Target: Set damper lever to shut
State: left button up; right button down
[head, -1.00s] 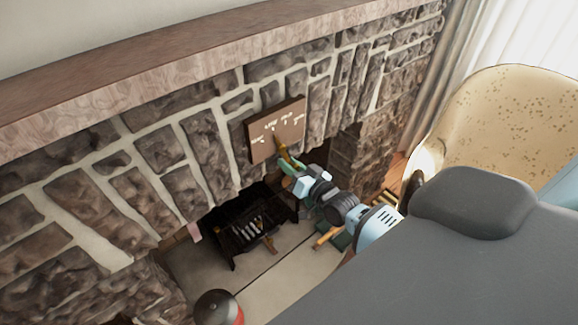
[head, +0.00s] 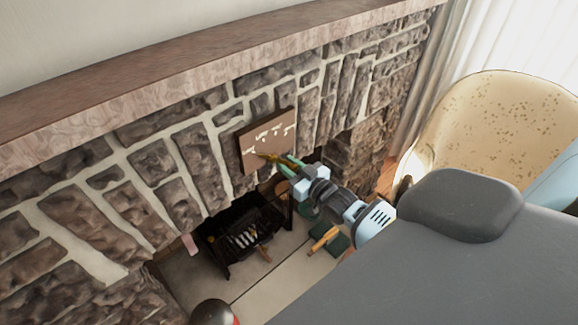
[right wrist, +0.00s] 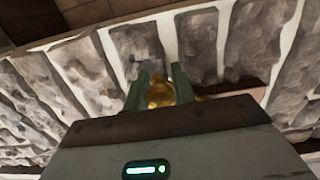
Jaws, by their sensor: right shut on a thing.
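The brown damper plate (head: 268,141), with white markings too small to read, is fixed to the stone fireplace front. A brass damper lever (head: 266,157) lies across its lower part, its tip leaning left toward the leftmost marking. My right gripper (head: 285,164) reaches the plate from the lower right and is shut on the lever. In the right wrist view the brass lever (right wrist: 160,93) shows between the green fingers (right wrist: 158,88), which partly hide it. My left gripper is not in view.
The firebox holds a dark grate (head: 243,236) below the plate. The wooden mantel (head: 190,78) runs above. A spotted cream chair (head: 497,125) stands at the right by the curtain. The pale hearth (head: 285,270) has bare space in front of the grate.

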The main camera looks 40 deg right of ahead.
jog(key=shift+w+d+r, duration=0.15)
jog(key=shift+d+r, duration=0.05)
jog(key=shift+r, duration=0.3)
jog(key=c, duration=1.2)
grip_release()
jog(key=shift+a+f, duration=0.1)
jog(key=shift+f, duration=0.05)
jog(key=shift+s, duration=0.2)
jog(key=shift+s+f, duration=0.1)
jog(key=shift+s, duration=0.1)
jog(key=s, duration=0.5)
jog(key=shift+s+d, duration=0.25)
jog(key=shift+s, duration=0.8)
jog(key=shift+d, duration=0.1)
